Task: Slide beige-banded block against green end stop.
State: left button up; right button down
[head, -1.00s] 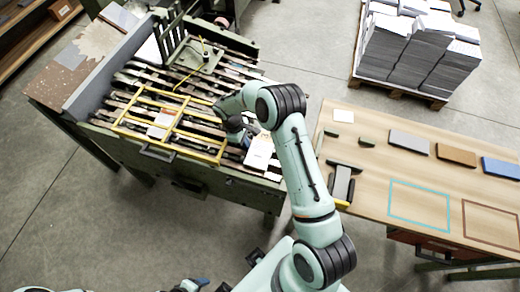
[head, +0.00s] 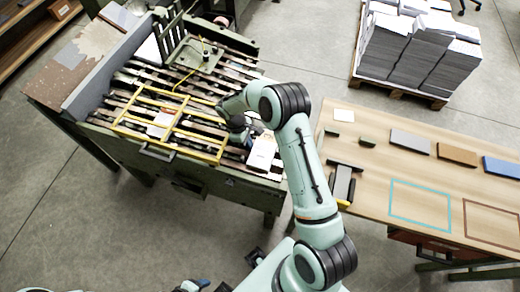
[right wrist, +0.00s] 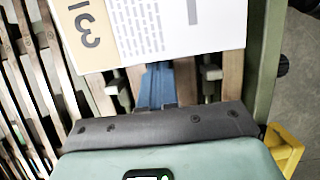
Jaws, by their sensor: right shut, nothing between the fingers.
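The white block with a beige band (head: 262,152) lies flat on the slatted bed of the green machine, near its right end. In the right wrist view the block (right wrist: 150,25) shows its beige band, the figures "31" and lines of print. My right gripper (head: 246,138) is low beside the block. Its blue fingers (right wrist: 158,85) are shut, empty and against or very near the block's edge. A green end rail (right wrist: 266,60), which looks like the end stop, runs along the block's right side; they touch or nearly touch. Part of my left gripper (head: 197,286) shows at the bottom edge.
A yellow frame (head: 218,142) lies on the bed to the left, with another white block (head: 161,119) inside it. A wooden table (head: 380,140) on the right holds several flat pieces and outlined rectangles. A pallet of paper stacks (head: 418,50) stands behind.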

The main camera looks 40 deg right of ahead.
aim_at(257, 146)
jog(key=shift+s+d+b, duration=0.3)
jog(key=shift+s+d, duration=0.1)
jog(key=shift+s, duration=0.4)
jog(key=shift+s+d+b, duration=0.35)
jog(key=shift+s+d, duration=0.1)
jog(key=shift+s, duration=0.35)
jog(key=shift+s+d+b, duration=0.3)
jog(key=shift+s+d, duration=0.1)
jog(key=shift+s, duration=0.4)
pick_arm(q)
jog(key=shift+s+f, duration=0.5)
jog(key=shift+f, duration=0.4)
pick_arm(e)
jog(key=shift+w+a, duration=0.35)
jog(key=shift+w, duration=0.35)
jog(key=shift+r+p, duration=2)
jog(key=shift+r, duration=1.55)
pick_arm(q)
jog(key=w+r, duration=0.1)
jog(key=r, duration=0.1)
jog(key=w+r, duration=0.1)
jog(key=r, duration=0.1)
jog(key=shift+w+r, duration=0.1)
jog(key=shift+w, duration=0.25)
pick_arm(e)
jog(key=shift+f, duration=0.1)
pick_arm(q)
jog(key=shift+s, duration=0.1)
